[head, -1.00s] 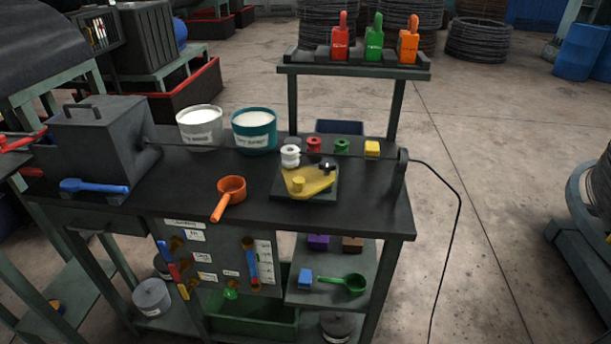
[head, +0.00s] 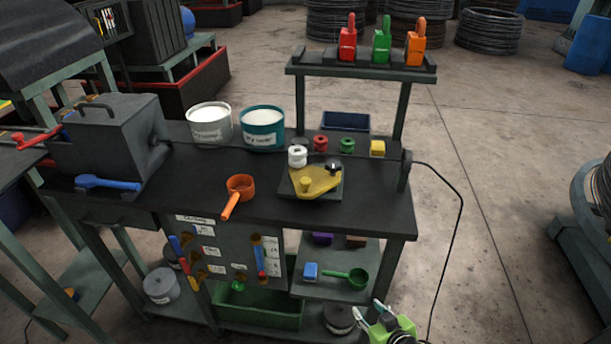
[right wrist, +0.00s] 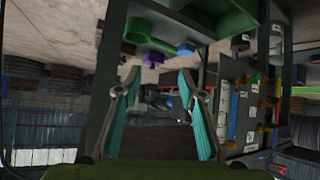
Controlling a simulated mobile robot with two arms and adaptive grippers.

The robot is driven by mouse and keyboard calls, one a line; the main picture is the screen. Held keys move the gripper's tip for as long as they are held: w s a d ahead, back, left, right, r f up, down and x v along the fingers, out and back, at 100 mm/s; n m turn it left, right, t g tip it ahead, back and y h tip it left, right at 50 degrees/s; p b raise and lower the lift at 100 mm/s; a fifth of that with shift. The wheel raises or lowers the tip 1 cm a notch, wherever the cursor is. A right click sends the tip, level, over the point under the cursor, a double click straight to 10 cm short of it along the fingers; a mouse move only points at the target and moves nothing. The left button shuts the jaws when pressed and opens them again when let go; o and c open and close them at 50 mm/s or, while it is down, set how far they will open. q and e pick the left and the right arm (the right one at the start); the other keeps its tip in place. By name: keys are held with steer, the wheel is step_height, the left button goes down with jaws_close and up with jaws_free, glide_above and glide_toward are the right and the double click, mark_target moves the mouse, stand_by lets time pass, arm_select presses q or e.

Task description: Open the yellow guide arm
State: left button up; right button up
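The yellow guide arm (head: 322,180) lies on a small dark plate (head: 331,195) on the workbench top, right of centre in the head view. It has a yellow knob at its front left and a black knob at its back right. A white roller (head: 297,157) stands at its back left. My right gripper (head: 372,312) is low at the bottom right of the head view, in front of the bench and well below the guide arm. Its fingers are apart and empty in the right wrist view (right wrist: 158,110). My left gripper is not in view.
An orange ladle (head: 239,187) lies left of the guide arm. Red and green rollers and a yellow block (head: 377,148) sit behind it. A post (head: 404,172) stands at the bench's right end. A lower shelf holds a green scoop (head: 357,278) near my right gripper.

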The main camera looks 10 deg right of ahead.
steer(key=w+a+r+n+t+y+p, duration=0.1)
steer(key=w+a+r+t, duration=0.15)
steer(key=r, duration=0.85)
steer(key=w+a+r+t+y+p, duration=0.1)
steer(key=w+a+r+y, duration=0.15)
steer(key=r, duration=0.75)
steer(key=n+t+y, duration=0.2)
steer(key=y, duration=0.2)
glide_toward(309, 185)
steer(key=p+x, duration=0.2)
steer(key=x, duration=0.9)
steer(key=shift+w+a+p, duration=0.1)
steer(key=shift+w+p, duration=0.1)
steer(key=shift+p, duration=0.15)
jaws_close()
